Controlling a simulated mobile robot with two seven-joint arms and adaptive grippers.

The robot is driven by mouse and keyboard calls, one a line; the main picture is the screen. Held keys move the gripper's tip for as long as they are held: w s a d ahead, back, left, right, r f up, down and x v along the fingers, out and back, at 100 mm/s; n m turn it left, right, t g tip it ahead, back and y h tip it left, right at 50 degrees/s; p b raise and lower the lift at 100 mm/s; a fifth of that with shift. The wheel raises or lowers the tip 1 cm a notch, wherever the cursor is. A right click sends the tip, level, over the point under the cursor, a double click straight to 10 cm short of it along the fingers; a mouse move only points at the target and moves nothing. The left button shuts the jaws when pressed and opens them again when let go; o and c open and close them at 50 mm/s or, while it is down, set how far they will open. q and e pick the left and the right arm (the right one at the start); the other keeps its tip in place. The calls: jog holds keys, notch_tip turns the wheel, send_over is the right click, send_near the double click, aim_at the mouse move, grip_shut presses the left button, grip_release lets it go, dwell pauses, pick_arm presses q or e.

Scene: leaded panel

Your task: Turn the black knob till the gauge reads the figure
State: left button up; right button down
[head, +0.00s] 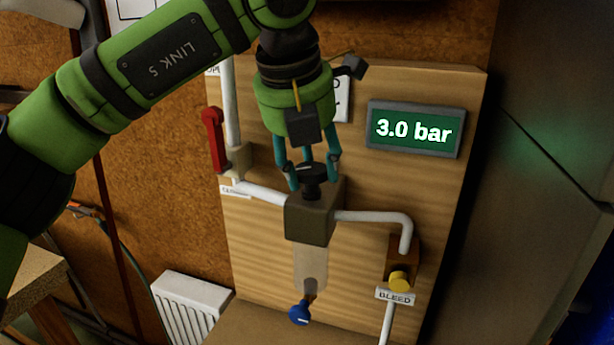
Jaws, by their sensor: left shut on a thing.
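The black knob (312,184) sits on top of the grey regulator block (311,222) on the wooden panel. My left gripper (313,178) comes down from above, its teal fingers shut on the knob. The gauge (414,130) is a green display at the upper right of the panel and reads "3.0 bar". A white card (342,103) with print on it is mostly hidden behind my gripper, so its figure cannot be read. My right gripper is not in view.
A red lever (214,139) is on the pipe at the left. Below the block are a clear bowl (310,268) and a blue knob (299,313). A yellow button (399,280) above the label "BLEED" (395,295) is at the lower right. A white radiator (192,306) stands lower left.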

pick_arm(q)
jog(key=n+y+b, duration=0.1)
jog(key=n, duration=0.1)
jog(key=shift+d+r+n, duration=0.1)
jog(key=shift+r+n, duration=0.05)
jog(key=shift+n, duration=0.25)
jog(key=shift+w+r+n+y+b, duration=0.1)
jog(key=shift+n+y+b, duration=0.4)
jog(key=shift+n, duration=1)
jog(key=o, duration=1.2)
jog(key=shift+c, duration=0.2)
jog(key=shift+w, duration=0.15)
jog(key=shift+f, duration=0.2)
jog(key=shift+r, duration=0.1)
jog(key=v, duration=1.2)
jog(key=shift+d, duration=0.25)
